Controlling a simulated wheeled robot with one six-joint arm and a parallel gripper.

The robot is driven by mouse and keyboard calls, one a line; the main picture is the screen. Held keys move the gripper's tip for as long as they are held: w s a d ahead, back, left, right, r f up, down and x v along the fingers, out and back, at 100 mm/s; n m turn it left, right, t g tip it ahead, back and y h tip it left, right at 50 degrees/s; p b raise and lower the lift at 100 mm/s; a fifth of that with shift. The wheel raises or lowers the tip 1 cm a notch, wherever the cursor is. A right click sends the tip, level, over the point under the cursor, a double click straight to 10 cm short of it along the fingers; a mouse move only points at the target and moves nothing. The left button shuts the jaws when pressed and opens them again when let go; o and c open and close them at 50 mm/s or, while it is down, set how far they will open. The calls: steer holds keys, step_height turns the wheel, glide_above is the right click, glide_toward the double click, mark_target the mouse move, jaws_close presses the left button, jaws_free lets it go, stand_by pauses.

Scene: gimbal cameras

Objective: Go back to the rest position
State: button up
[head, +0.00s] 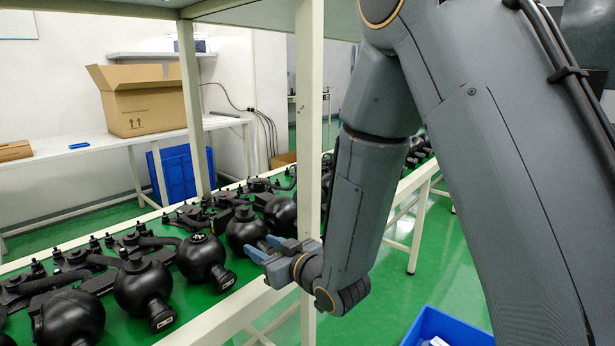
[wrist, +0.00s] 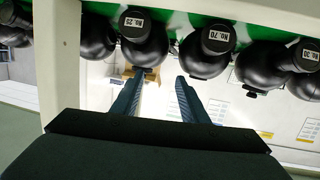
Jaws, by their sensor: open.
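My gripper (head: 262,250) is at the front edge of the green-topped shelf, pointing in toward the black gimbal cameras. In the wrist view its two fingers (wrist: 157,80) are apart with nothing between them. One round black gimbal camera (head: 246,230) is right by the fingertips in the head view; I cannot tell whether they touch. My arm hides part of the shelf.
A white shelf post (head: 308,130) stands close beside my gripper. More gimbal cameras (head: 145,285) line the shelf to the left. A blue bin (head: 450,328) sits at the lower right. A cardboard box (head: 145,100) is on a back table. Green floor is open at right.

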steer(key=s+d+f+m+g+h+p, duration=0.1)
steer(key=s+d+m+g+h, duration=0.15)
steer(key=d, duration=0.45)
steer(key=s+d+f+m+g+h, duration=0.1)
steer(key=d+f+h, duration=0.15)
steer(key=d, duration=0.45)
steer(key=s+d+m+g+h+p, duration=0.1)
steer(key=s+d+m+g+h, duration=0.15)
steer(key=d, duration=0.45)
steer(key=s+d+r+m+g+h, duration=0.1)
steer(key=s+d+g, duration=0.2)
steer(key=s, duration=0.6)
steer(key=s+d+m+g+h, duration=0.1)
steer(key=s+d+g, duration=0.2)
steer(key=s, duration=0.6)
steer(key=shift+d+r, duration=0.4)
steer(key=shift+d, duration=0.85)
steer(key=shift+h, duration=0.25)
